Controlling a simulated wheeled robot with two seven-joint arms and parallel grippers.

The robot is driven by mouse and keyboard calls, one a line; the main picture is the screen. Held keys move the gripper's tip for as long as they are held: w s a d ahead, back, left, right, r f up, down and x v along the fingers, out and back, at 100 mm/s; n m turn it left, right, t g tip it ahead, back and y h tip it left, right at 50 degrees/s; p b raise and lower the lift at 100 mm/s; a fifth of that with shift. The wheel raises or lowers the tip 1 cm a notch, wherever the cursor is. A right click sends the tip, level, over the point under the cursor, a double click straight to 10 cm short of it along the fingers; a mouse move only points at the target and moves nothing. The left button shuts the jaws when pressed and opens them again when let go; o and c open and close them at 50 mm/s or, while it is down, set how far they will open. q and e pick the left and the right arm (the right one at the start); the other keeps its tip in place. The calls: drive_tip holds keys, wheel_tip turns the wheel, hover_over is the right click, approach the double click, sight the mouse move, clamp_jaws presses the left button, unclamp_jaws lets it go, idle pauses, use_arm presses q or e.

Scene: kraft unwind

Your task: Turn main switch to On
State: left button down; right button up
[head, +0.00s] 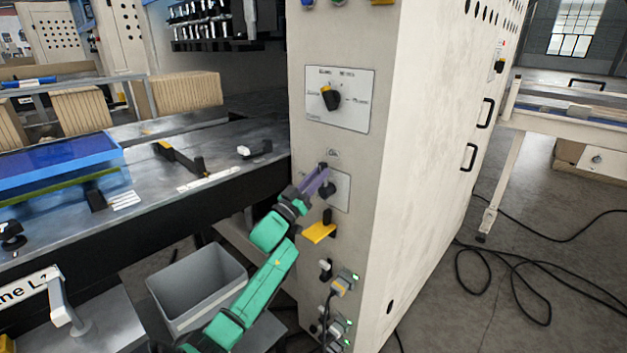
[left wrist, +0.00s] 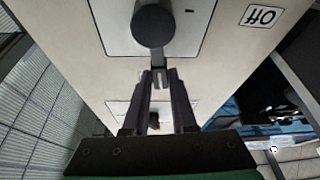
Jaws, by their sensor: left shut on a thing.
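The main switch (head: 338,192) appears to be the small plate with a dark knob on the cabinet's front face, below the larger selector dial. In the left wrist view its round dark knob (left wrist: 153,22) sits on a pale plate, with a grey part reaching between my fingertips. A label (left wrist: 262,15) beside the plate seems to read Off, upside down. My left gripper (head: 318,182), with purple fingers, is at the switch and partly hides it. It also shows in the left wrist view (left wrist: 162,82), shut on the switch's handle. My right gripper is not in view.
The selector dial (head: 331,98) is above the switch. A yellow lever (head: 319,232) juts out just below it, and several small plugs or switches (head: 338,287) sit lower. A grey bin (head: 198,285) stands left of my arm. Cables (head: 500,275) lie on the floor at right.

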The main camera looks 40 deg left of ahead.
use_arm(q)
drive_tip(key=shift+d+r+m+h, duration=0.2)
drive_tip(key=shift+m+h, duration=0.2)
drive_tip(key=shift+m, duration=0.25)
drive_tip(key=shift+d+r+m+h, duration=0.1)
drive_tip(key=shift+d+m+h, duration=0.1)
drive_tip(key=shift+m+h, duration=0.35)
drive_tip(key=c, duration=0.8)
unclamp_jaws()
drive_tip(key=shift+o, duration=0.4)
drive_tip(key=shift+w+d+f, duration=0.1)
drive_tip(key=shift+w+f, duration=0.05)
drive_tip(key=shift+f, duration=0.05)
drive_tip(key=shift+f, duration=0.1)
drive_tip(key=b+v, duration=0.2)
drive_tip(key=v, duration=1.2)
drive_tip(key=shift+s, duration=0.25)
